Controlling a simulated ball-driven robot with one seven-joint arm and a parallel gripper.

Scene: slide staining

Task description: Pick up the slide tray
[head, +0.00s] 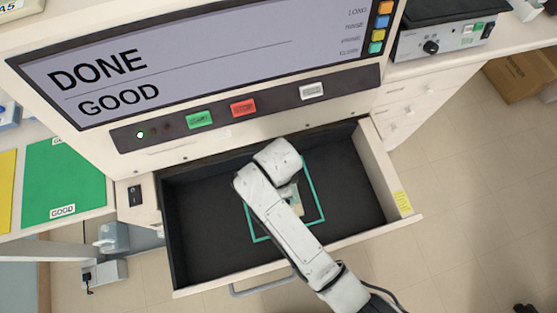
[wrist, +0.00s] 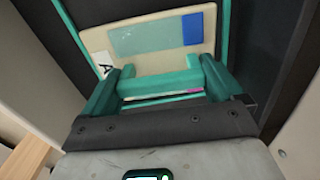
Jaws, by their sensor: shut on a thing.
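The slide tray (wrist: 120,40) is a beige plate, with a teal handle bar (wrist: 160,86) at its near edge. A glass slide with a blue end (wrist: 192,28) lies on it, and a label with the letter A is at its left. My gripper (wrist: 162,76) is shut on the tray's teal handle, with a teal finger on each side. In the head view a small part of the tray (head: 294,207) shows beside my arm, over the drawer floor. My arm hides the gripper there. I cannot tell whether the tray touches the floor.
The open drawer (head: 355,190) has a dark floor, with a teal square outline (head: 321,205) around the tray, and pale walls close by. Above it, the machine's display (head: 200,60) reads DONE and GOOD. A green mat (head: 65,180) labelled GOOD lies on the left bench.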

